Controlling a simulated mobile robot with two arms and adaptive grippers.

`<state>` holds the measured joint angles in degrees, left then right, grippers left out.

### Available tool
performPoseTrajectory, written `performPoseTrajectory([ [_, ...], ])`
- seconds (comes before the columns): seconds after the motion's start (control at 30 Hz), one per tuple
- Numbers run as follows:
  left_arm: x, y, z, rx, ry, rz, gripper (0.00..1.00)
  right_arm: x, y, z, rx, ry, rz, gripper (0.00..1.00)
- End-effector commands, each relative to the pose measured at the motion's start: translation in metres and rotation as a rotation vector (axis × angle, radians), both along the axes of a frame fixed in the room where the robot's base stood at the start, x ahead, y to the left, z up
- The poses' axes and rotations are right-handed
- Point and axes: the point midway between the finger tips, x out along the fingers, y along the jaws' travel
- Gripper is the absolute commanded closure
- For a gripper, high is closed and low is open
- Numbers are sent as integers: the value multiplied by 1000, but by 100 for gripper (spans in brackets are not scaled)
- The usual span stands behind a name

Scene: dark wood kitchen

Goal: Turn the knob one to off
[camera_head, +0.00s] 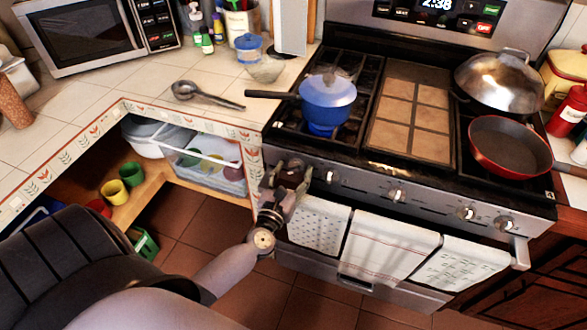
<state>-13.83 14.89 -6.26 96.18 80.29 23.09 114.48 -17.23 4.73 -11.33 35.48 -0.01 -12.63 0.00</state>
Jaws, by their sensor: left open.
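The stove (400,170) has a front panel with a row of metal knobs. My left gripper (288,176) is open at the left end of this panel, with its fingers spread around the place of the leftmost knob. That knob is mostly hidden by the gripper, and I cannot tell whether the fingers touch it. A second knob (332,177) shows just right of the gripper, and others sit farther right, such as one at the far right end (504,223). A blue saucepan (328,100) stands on the front left burner, with a blue glow (322,129) beneath it. My right gripper is out of view.
Towels (390,245) hang from the oven handle below the panel. A red pan (508,145) and a domed lidded pan (499,80) stand on the right burners. A ladle (205,94) lies on the tiled counter. Open shelves with cups and bins are at left.

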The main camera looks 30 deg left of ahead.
Motion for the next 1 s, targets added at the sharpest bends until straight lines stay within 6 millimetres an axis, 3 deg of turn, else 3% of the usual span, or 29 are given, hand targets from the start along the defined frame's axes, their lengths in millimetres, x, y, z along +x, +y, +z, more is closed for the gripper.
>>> performPoseTrajectory([
  [0.37,6,2,0,0,0,0,42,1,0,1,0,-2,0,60],
  [1.0,6,2,0,0,0,0,84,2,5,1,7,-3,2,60],
])
